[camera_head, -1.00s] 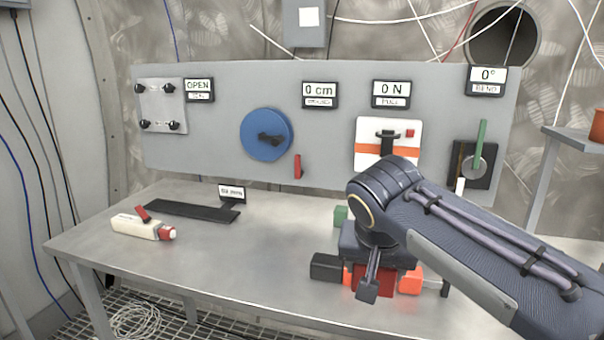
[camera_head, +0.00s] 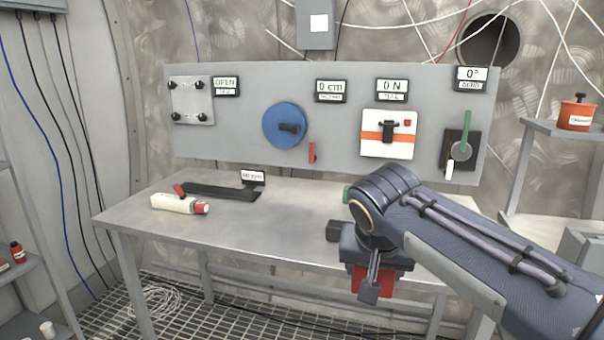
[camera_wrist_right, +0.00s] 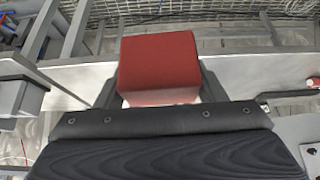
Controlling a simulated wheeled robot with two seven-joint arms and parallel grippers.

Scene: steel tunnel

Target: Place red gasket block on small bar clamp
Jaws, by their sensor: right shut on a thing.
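My right gripper (camera_head: 372,280) is shut on the red gasket block (camera_head: 387,284), in front of the table's front edge in the head view. The red block also fills the space between the two fingers in the right wrist view (camera_wrist_right: 158,65). My right arm hides part of the table behind it. I cannot make out the small bar clamp for sure; a black block (camera_head: 333,231) and a green piece (camera_head: 347,192) show partly beside my arm. My left gripper is not in view.
The steel table (camera_head: 270,236) has clear room in its middle. A white bottle with a red cap (camera_head: 176,204) and a flat black bar (camera_head: 222,192) lie at its left. A grey panel (camera_head: 232,130) with several fixtures stands behind. An orange pot (camera_head: 575,115) sits on a right shelf.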

